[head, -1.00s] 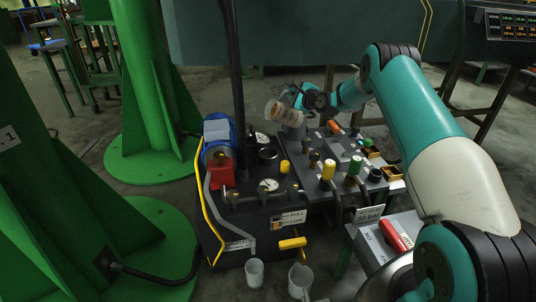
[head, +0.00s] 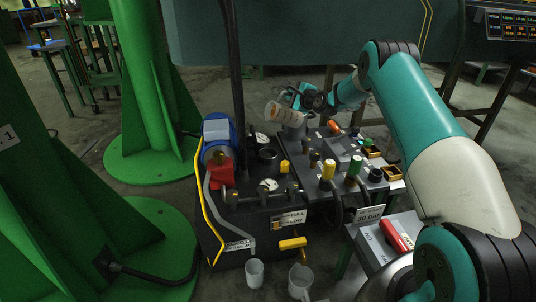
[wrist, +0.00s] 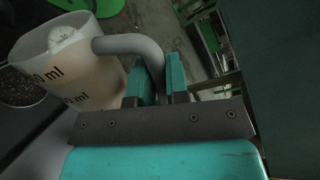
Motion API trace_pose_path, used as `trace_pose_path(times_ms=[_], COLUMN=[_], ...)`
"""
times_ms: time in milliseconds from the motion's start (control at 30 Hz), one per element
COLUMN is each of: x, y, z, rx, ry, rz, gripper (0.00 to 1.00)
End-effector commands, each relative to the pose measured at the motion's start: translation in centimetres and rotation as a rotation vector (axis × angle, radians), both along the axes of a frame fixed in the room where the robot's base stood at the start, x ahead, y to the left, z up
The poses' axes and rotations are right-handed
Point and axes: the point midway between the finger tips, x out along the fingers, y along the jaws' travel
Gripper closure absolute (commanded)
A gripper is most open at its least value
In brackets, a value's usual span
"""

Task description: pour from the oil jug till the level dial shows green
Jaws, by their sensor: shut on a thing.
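My gripper (head: 299,98) is shut on the handle of the oil jug (head: 273,111) and holds it tilted to the left above the machine. In the wrist view the jug (wrist: 85,78) is translucent with ml marks and a pale tan liquid inside; its grey handle sits between my fingers (wrist: 160,82). A dark round opening (head: 268,157) is on the tank top, below and left of the jug. A white round dial (head: 268,185) sits at the tank's front, and another (head: 262,139) behind. A FULL/LOW plate (head: 290,218) is on the front face. I cannot make out green on a dial.
The blue motor (head: 217,140) and red block (head: 221,172) stand left of the opening. Knobs, including a yellow one (head: 328,169), fill the panel at right. Green columns are at left.

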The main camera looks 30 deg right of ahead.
Motion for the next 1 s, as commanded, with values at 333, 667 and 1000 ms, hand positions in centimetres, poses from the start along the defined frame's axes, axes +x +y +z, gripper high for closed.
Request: trace_pose_path(times_ms=[333, 667, 1000], x=[0.05, 0.06, 0.05], y=[0.3, 0.58, 0.65], z=[0.27, 0.47, 0.56], rx=[-0.028, -0.054, -0.069], ry=[-0.002, -0.002, -0.001], rz=[0.0, 0.0, 0.0], gripper=[1.0, 1.0, 1.0])
